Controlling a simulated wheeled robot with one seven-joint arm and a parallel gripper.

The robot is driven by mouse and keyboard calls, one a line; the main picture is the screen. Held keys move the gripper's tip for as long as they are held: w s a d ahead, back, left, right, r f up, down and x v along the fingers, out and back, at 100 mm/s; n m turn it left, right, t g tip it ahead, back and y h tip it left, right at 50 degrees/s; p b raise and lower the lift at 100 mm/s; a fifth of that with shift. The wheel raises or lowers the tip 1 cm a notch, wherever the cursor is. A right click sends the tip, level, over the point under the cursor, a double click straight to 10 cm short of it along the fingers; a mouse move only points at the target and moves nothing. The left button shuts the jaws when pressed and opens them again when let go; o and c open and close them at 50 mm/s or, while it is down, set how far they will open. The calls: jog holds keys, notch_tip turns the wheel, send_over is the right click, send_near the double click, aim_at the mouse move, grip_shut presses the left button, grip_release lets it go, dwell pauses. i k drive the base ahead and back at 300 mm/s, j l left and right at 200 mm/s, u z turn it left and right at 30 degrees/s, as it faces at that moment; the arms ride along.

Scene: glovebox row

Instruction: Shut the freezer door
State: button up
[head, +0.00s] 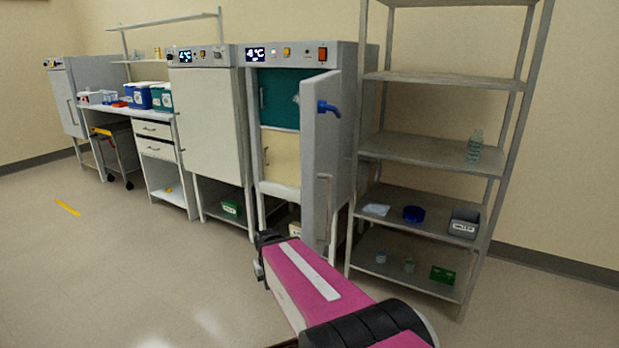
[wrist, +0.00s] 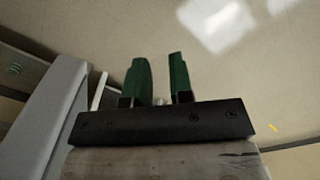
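The freezer (head: 345,110) is the grey cabinet with a lit temperature display, just left of the open shelf rack. Its door (head: 321,150) stands wide open, hinged on the right and swung out toward me, seen nearly edge-on. The opening shows a teal panel (head: 285,97) above a cream panel (head: 281,157). My gripper (wrist: 162,62) is open, with two green fingers apart and nothing between them. It is low in front of the freezer. A pale upright slab (wrist: 52,125), perhaps the door, shows left of the fingers.
A shut grey cabinet (head: 210,125) with its own display stands left of the freezer. A metal shelf rack (head: 430,150) with small items stands close on the right. A bench (head: 120,112) with boxes and a cart is farther left. The floor (head: 140,270) in front is clear.

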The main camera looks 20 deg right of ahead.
aim_at(319, 133)
jog(key=k+l+z, duration=0.1)
jog(key=l, duration=0.25)
jog(key=k+l, duration=0.1)
jog(key=l, duration=0.25)
jog(key=k+l+z, duration=0.15)
jog(key=l, duration=0.25)
jog(key=k+l+z, duration=0.2)
jog(key=k+l, duration=0.05)
